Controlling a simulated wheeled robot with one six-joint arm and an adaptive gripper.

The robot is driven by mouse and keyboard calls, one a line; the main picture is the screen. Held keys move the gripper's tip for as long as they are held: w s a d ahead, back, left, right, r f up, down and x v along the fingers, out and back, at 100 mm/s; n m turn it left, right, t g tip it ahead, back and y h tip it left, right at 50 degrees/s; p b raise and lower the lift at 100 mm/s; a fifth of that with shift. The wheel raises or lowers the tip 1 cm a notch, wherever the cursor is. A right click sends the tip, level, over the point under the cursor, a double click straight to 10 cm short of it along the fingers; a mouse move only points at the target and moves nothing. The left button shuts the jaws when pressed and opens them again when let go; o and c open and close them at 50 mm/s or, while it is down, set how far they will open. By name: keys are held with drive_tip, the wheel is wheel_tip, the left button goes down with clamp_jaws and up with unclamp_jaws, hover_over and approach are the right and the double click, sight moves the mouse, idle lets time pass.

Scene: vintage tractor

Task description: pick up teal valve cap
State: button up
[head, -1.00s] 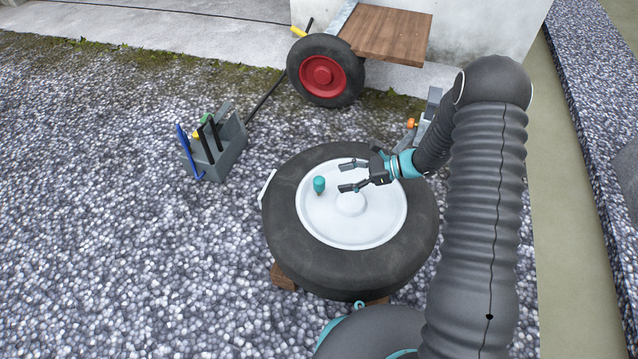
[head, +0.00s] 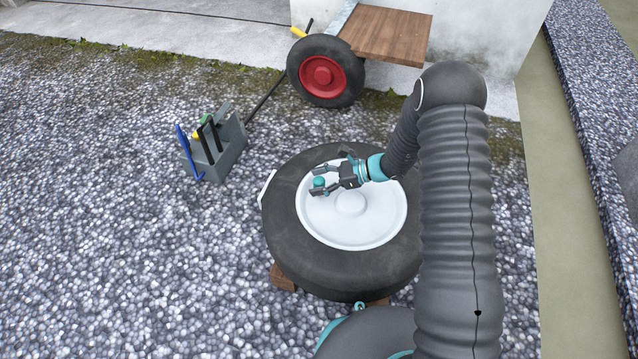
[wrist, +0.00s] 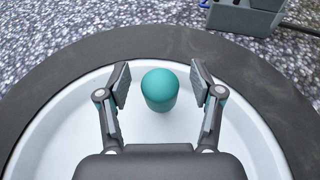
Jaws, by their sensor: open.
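The teal valve cap (head: 319,182) stands on the white hub (head: 372,222) of a tyre lying flat. In the wrist view the cap (wrist: 160,89) is a rounded teal cylinder between the two fingers. My gripper (head: 318,180) is open around it, one finger on each side. In the wrist view a gap shows between the cap and each finger of my gripper (wrist: 158,86). In the head view the near finger hides the cap's lower part.
The black tyre (head: 290,255) rests on wooden blocks (head: 283,278). A grey tool holder (head: 228,150) with several tools stands to the left on gravel. A red-hubbed wheel (head: 325,77) and a wooden board (head: 390,35) are behind.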

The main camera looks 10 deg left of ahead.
drive_tip(key=c, duration=1)
drive_tip(key=shift+c, duration=0.2)
drive_tip(key=shift+r, duration=0.15)
